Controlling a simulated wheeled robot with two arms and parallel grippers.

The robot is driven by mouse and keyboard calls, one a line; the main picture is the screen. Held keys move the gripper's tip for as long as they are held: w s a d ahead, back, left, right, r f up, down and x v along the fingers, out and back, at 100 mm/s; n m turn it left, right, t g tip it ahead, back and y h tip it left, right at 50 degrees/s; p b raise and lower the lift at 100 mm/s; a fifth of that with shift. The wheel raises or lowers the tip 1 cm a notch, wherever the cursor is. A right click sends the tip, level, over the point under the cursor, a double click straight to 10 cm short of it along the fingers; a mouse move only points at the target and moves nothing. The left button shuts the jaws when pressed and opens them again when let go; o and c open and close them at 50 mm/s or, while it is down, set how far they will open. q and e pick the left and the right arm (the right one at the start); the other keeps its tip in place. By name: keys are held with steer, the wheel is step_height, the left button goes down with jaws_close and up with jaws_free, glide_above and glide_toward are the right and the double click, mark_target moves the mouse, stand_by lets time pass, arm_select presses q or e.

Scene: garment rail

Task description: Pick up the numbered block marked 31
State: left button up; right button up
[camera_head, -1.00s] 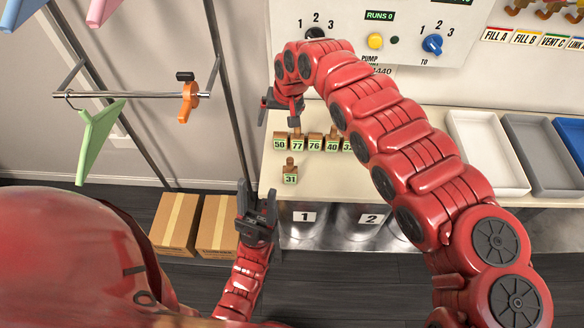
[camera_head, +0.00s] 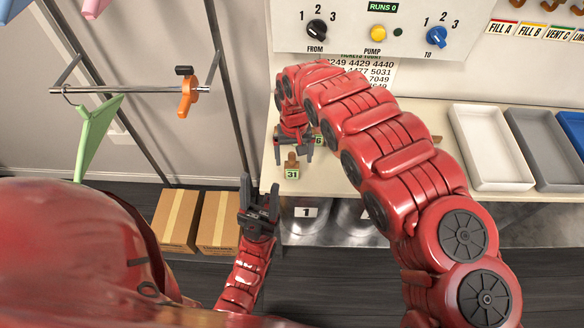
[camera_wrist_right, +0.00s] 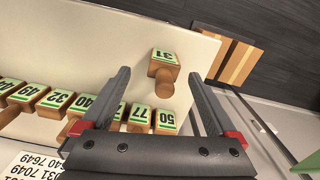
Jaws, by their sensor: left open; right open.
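The block marked 31 (camera_head: 292,168) stands on the table near its front left corner, a small wooden piece with a knob and a green-edged label. In the right wrist view the block (camera_wrist_right: 163,66) shows ahead, between the lines of the two fingers. My right gripper (camera_head: 292,151) is open, just behind and above the block in the head view; the right wrist view shows its fingers (camera_wrist_right: 160,80) spread and empty. My left gripper (camera_head: 259,198) is open and empty, in front of the table's left end, apart from the block.
A row of similar numbered blocks (camera_wrist_right: 55,98) stands behind block 31, mostly hidden by my right arm in the head view. White (camera_head: 490,148) and grey (camera_head: 548,145) trays lie on the table at right. Cardboard boxes (camera_head: 178,218) stand on the floor. A rail with an orange clamp (camera_head: 187,95) is at left.

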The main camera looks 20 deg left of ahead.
mark_target(291, 167)
steer(key=shift+s+f, duration=0.1)
steer(key=shift+f, duration=0.45)
steer(key=f, duration=0.1)
steer(key=f+p, duration=0.2)
steer(key=shift+a+f, duration=0.3)
steer(key=shift+f, duration=0.55)
jaws_close()
